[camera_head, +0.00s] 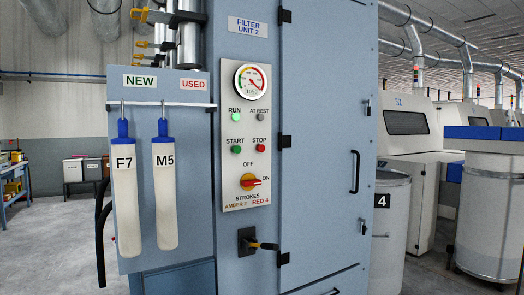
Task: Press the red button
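The red button (260,148) is small and round, on the light control panel (246,190) of the blue-grey cabinet, under the label STOP. A green button (236,149) sits to its left under START. Above them, a RUN lamp (236,117) looks lit green and an AT REST lamp (260,117) looks dark. A red and yellow rotary switch (249,181) is below the buttons. Neither of my grippers shows in the head view.
A dial gauge (253,81) tops the panel. A black lever (256,243) juts out below it. Filter sleeves marked F7 (125,195) and M5 (164,195) hang at left. A grey drum (389,230) stands right of the cabinet. Bare floor shows at lower left.

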